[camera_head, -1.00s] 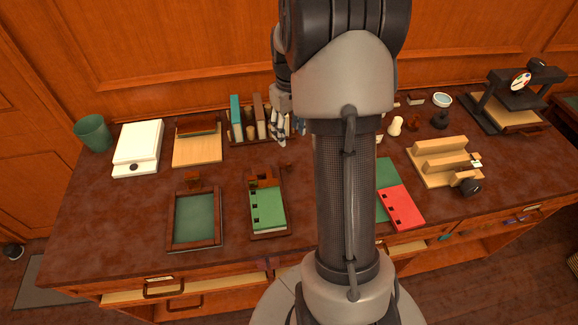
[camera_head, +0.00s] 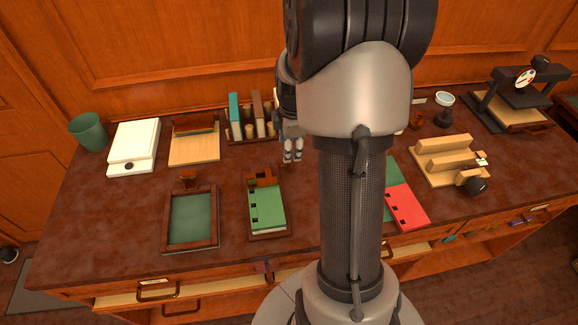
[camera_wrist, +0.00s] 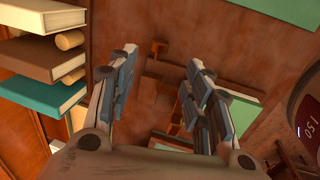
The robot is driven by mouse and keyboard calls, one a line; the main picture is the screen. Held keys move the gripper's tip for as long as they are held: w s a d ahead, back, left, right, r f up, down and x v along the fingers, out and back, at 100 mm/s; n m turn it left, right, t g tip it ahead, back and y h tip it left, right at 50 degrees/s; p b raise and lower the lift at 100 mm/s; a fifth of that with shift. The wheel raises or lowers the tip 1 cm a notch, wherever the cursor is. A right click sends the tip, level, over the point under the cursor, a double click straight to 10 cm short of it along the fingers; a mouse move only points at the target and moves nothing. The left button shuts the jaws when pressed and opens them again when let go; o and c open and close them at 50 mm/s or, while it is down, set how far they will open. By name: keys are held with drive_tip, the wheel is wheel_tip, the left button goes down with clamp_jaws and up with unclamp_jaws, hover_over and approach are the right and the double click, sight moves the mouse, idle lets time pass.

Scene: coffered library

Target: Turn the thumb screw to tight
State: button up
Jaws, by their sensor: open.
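The clearest screw-like part is a dark round knob (camera_head: 476,186) at the front right corner of a pale wooden block press (camera_head: 432,173), right of my arm. A small white label sits by it. I cannot tell for certain that this knob is the thumb screw, nor how tight it is. My gripper (camera_head: 292,150) hangs above the back middle of the desk, well left of that press, behind the green book. In the wrist view its two fingers (camera_wrist: 160,80) are apart with nothing between them.
A green book (camera_head: 267,208) on a stand and a framed green panel (camera_head: 192,218) lie at the front left. Upright books (camera_head: 257,110) stand behind my gripper. A red book (camera_head: 406,206) lies right of my arm. A black press (camera_head: 515,95) stands far right. My arm hides the desk's middle.

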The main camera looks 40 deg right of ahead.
sight(289, 164)
drive_tip(key=f+b, duration=0.1)
drive_tip(key=f, duration=0.2)
drive_tip(key=w+f+b, duration=0.1)
drive_tip(key=f, duration=0.3)
drive_tip(key=d+f+b, duration=0.1)
drive_tip(key=f, duration=0.2)
drive_tip(key=shift+w+f, duration=0.15)
drive_tip(key=shift+w, duration=0.25)
drive_tip(key=shift+c, duration=0.6)
drive_tip(key=c, duration=0.9)
